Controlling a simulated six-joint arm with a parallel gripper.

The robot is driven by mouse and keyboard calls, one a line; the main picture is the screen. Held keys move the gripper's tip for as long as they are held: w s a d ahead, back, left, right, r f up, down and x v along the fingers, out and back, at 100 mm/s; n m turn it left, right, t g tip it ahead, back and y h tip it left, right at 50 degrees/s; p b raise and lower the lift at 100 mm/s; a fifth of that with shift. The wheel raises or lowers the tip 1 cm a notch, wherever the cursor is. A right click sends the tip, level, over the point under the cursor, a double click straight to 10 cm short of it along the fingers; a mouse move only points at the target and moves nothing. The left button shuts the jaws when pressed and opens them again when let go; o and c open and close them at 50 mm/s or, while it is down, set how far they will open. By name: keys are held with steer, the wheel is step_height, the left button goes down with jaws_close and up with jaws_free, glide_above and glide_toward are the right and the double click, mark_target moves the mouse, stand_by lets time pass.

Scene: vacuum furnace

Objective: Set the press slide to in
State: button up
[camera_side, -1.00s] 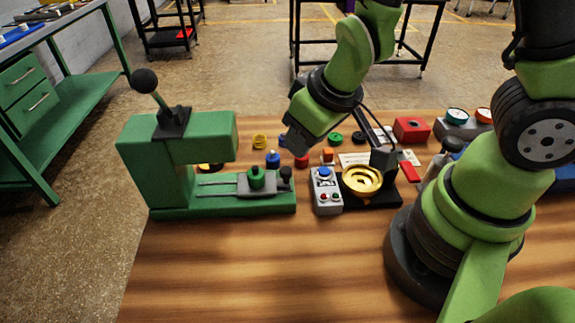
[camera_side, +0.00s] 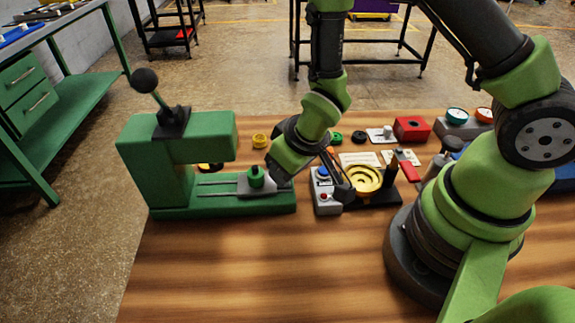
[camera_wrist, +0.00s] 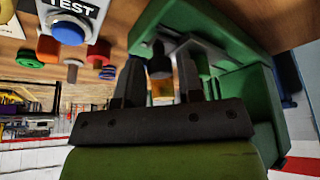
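The green press (camera_side: 150,165) stands at the left of the table, with its lever and black ball up. Its grey slide (camera_side: 243,188) sits toward the right end of the base track, clear of the overhanging head, and carries a green piece (camera_side: 256,178). My gripper (camera_side: 278,177) is low at the slide's right end and hides the slide's dark knob in the side view. In the wrist view my gripper (camera_wrist: 160,72) has its two fingers apart, with the dark knob (camera_wrist: 158,62) between them. Finger contact with the knob cannot be told.
A grey box with a blue TEST button (camera_wrist: 68,30) stands close to the gripper; it also shows in the side view (camera_side: 327,204). A gold round dish (camera_side: 367,180) is right of it. Small coloured parts lie behind. The front of the table is clear.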

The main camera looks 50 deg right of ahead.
mark_target(269, 183)
jaws_close()
steer(key=shift+w+a, duration=1.25)
steer(key=shift+w, duration=0.05)
jaws_free()
steer(key=v, duration=0.7)
steer(key=shift+s+r, duration=0.2)
steer(key=shift+r, duration=0.05)
